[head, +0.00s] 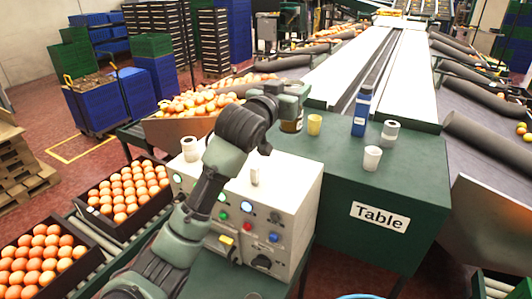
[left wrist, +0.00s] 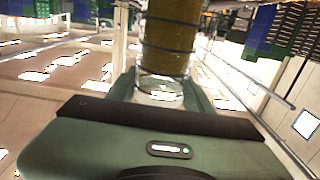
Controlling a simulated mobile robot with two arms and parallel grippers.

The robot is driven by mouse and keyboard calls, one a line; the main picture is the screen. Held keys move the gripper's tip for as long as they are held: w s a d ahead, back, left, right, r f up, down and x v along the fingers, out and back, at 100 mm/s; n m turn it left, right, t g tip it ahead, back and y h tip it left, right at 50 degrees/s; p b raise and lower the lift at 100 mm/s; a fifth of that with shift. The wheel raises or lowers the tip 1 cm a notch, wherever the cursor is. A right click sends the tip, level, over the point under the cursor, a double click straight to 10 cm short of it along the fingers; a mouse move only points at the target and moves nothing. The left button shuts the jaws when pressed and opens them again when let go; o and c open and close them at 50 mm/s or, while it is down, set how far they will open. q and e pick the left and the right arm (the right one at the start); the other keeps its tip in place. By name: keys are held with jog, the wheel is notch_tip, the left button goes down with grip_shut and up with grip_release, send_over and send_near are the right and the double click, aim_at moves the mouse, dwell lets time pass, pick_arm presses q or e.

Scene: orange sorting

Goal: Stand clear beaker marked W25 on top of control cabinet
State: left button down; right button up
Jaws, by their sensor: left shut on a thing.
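The control cabinet (head: 299,195) is a pale box with coloured buttons on its front, at the centre of the head view. My left arm passes in front of it. The vessel has dark bands and a clear end. I cannot read any W25 mark on it. My right gripper is not in view.
A white cup (head: 190,149) and a small pale item (head: 255,176) are on the cabinet top. Orange crates (head: 78,210) stand left.

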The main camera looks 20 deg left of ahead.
pick_arm(q)
jog(key=f, duration=0.3)
jog(key=s+a+f+p, duration=0.1)
jog(key=shift+s+f, duration=0.1)
jog(key=shift+f, duration=0.25)
notch_tip(320, 180, down, 14)
jog(key=p, duration=0.2)
jog(key=shift+d+f, duration=0.2)
jog(key=shift+f, duration=0.2)
jog(key=c, duration=0.6)
grip_release()
jog(key=shift+r, duration=0.1)
